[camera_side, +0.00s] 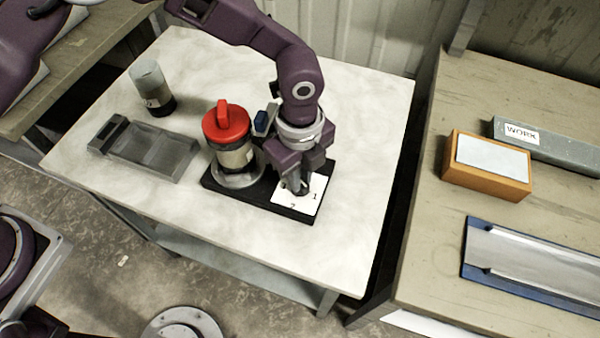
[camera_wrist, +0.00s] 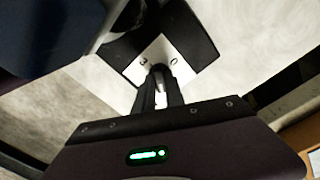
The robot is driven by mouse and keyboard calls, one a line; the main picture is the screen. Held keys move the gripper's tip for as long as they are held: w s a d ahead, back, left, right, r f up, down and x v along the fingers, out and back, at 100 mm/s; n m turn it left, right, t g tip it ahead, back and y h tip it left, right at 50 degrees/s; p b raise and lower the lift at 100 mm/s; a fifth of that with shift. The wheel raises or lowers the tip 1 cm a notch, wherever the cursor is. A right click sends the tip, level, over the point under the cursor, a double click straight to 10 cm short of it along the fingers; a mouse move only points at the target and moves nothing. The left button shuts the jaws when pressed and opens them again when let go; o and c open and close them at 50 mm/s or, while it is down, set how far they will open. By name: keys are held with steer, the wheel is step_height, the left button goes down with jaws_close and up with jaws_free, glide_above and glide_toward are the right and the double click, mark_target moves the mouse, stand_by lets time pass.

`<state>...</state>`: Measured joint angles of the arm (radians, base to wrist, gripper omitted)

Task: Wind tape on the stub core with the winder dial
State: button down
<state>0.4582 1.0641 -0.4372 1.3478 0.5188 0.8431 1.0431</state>
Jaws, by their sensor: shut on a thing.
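The winder has a long black base (camera_side: 262,196) on the pale table. At its left end, a short cylinder (camera_side: 236,158) with a red handled cap (camera_side: 226,122) stands upright on a grey disc; I take it for the stub core. At the right end is a white numbered dial plate (camera_side: 311,200), showing 1 and 2 in the side view and 3 and 0 in the wrist view (camera_wrist: 146,56). My gripper (camera_side: 296,188) points down over the plate's middle, its fingers (camera_wrist: 159,74) close together and shut on the dial knob, which they mostly hide.
A dark grey tray (camera_side: 107,135) and a clear cup with a dark bottom (camera_side: 150,88) stand left of the winder. The right bench holds an orange block (camera_side: 484,181), a grey "WORK" bar (camera_side: 560,145) and a blue-edged tray (camera_side: 467,258).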

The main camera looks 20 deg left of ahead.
steer(key=m, duration=1.2)
steer(key=shift+m, duration=0.3)
steer(key=m, duration=1.2)
steer(key=shift+m, duration=0.3)
steer(key=c, duration=1.4)
jaws_free()
step_height(320, 180, up, 7)
steer(key=shift+r, duration=0.1)
steer(key=shift+o, duration=0.4)
